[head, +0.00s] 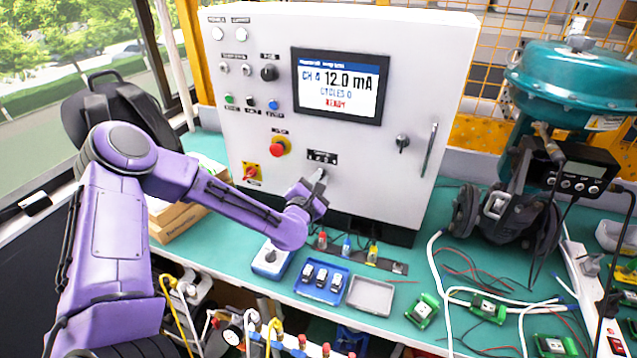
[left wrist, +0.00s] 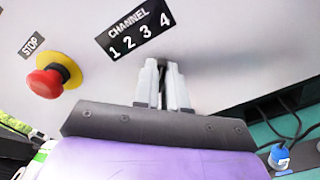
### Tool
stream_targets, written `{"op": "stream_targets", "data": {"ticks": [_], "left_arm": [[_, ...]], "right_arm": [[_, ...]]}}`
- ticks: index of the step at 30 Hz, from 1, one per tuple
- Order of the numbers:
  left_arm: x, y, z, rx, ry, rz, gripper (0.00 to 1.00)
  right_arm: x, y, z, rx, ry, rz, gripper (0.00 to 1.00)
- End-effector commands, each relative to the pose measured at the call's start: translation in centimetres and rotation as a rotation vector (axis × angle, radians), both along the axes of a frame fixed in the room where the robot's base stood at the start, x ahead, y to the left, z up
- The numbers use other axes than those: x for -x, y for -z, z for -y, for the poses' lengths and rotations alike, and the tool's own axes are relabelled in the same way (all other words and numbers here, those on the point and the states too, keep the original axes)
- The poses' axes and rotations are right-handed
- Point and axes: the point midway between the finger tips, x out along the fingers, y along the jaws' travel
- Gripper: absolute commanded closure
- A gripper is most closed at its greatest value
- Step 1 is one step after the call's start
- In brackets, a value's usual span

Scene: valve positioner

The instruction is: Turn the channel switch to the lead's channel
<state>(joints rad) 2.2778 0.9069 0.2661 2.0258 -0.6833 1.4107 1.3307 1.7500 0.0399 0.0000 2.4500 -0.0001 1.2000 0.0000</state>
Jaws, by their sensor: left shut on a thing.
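The channel switch (left wrist: 163,70) is a dark knob on the white cabinet front, just below the black CHANNEL label (left wrist: 137,28) numbered 1 to 4. The label also shows in the head view (head: 322,157). My left gripper (head: 318,178) is shut on the switch, with its pale fingers (left wrist: 163,88) on either side of it. The fingers hide most of the knob, and its pointer is not clear. The cabinet screen (head: 340,85) reads CH 4, 12.0 mA, CYCLES 0, READY. Red (head: 322,240), blue (head: 347,246) and yellow (head: 372,253) plugs stand below the cabinet.
A red stop button (left wrist: 46,83) is left of the label. A blue tray (head: 320,282) with small parts and a grey tray (head: 371,296) lie in front. A teal valve actuator (head: 565,85) stands at right, with cables (head: 470,300) across the green bench.

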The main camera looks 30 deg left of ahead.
Motion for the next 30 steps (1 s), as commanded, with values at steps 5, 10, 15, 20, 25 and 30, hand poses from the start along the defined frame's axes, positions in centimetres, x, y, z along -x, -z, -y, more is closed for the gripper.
{"op": "stream_targets", "data": {"ticks": [5, 10, 15, 20, 25, 30], "left_arm": [[0.01, 0.12, 0.06, -0.057, 0.000, -0.015, 1.00], [0.01, 0.09, 0.07, -0.080, 0.000, -0.021, 1.00], [0.02, 0.10, 0.05, -0.086, 0.000, -0.022, 1.00], [0.02, 0.10, 0.05, -0.086, -0.001, -0.023, 1.00], [0.01, 0.10, 0.04, -0.085, 0.000, -0.022, 0.63], [0.00, 0.08, 0.04, -0.084, 0.000, -0.022, 0.63]], "right_arm": [[0.00, 0.27, 0.00, 0.000, 0.000, 0.000, 0.48], [0.00, 0.31, 0.00, 0.000, 0.000, 0.000, 0.48], [0.00, 0.31, 0.00, 0.000, 0.000, 0.000, 0.48], [0.01, 0.31, 0.00, 0.000, 0.000, 0.000, 0.48], [0.00, 0.31, 0.00, 0.000, 0.000, 0.000, 0.48], [0.01, 0.31, 0.00, 0.000, 0.000, 0.000, 0.48]]}}
